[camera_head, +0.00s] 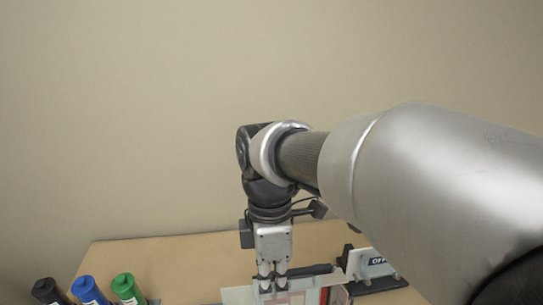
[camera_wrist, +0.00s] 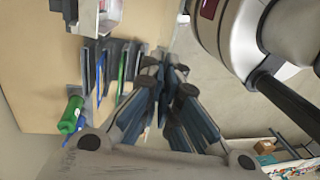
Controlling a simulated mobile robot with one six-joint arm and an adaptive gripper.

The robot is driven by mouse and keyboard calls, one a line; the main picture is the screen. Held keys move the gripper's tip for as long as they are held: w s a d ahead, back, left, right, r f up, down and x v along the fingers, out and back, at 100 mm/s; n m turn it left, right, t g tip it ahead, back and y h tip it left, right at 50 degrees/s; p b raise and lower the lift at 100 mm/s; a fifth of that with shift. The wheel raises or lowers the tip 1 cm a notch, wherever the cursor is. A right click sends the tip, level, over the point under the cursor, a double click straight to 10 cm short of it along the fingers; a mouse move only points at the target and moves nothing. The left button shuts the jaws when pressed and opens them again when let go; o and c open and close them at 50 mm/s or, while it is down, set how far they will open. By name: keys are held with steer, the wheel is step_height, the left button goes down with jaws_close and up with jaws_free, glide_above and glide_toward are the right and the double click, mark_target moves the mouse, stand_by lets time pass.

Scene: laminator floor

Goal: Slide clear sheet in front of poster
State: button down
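My gripper (camera_head: 273,287) points straight down at the bottom edge of the head view, its two fingertips close together. In the wrist view, the fingers (camera_wrist: 168,95) converge with a narrow gap. A pale, see-through sheet (camera_head: 238,295) stands at the fingertips in the head view. A pinkish and red printed panel, perhaps the poster (camera_head: 298,297), shows just right of the fingers. Their lower parts are cut off by the frame. I cannot tell whether the fingers pinch the sheet or which panel is in front.
Black (camera_head: 46,291), blue (camera_head: 88,290) and green (camera_head: 127,288) bottles stand at the bottom left. Dark upright dividers (camera_wrist: 112,65) show in the wrist view. Bare tan tabletop (camera_head: 180,262) lies behind, against the wall.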

steer(key=w+d+b, duration=0.1)
steer(key=w+d, duration=0.1)
steer(key=d, duration=0.7)
steer(key=w+a+f+p, duration=0.1)
steer(key=w+p, duration=0.1)
steer(key=w, duration=0.6)
steer(key=w+a+f+p, duration=0.1)
steer(key=w+a+p, duration=0.1)
steer(key=w, duration=0.6)
steer(key=shift+w+a+f+p, duration=0.15)
steer(key=shift+w+a+p, duration=0.2)
steer(key=shift+p, duration=0.45)
steer(key=shift+s+d+f, duration=0.1)
steer(key=shift+d+f, duration=0.05)
steer(key=shift+f, duration=0.15)
stand_by(0.6)
steer(key=shift+s+f+b, duration=0.15)
steer(key=shift+f+b, duration=0.2)
steer(key=shift+f, duration=0.4)
steer(key=shift+s+f+b, duration=0.1)
steer(key=shift+f+b, duration=0.2)
steer(key=shift+f, duration=0.4)
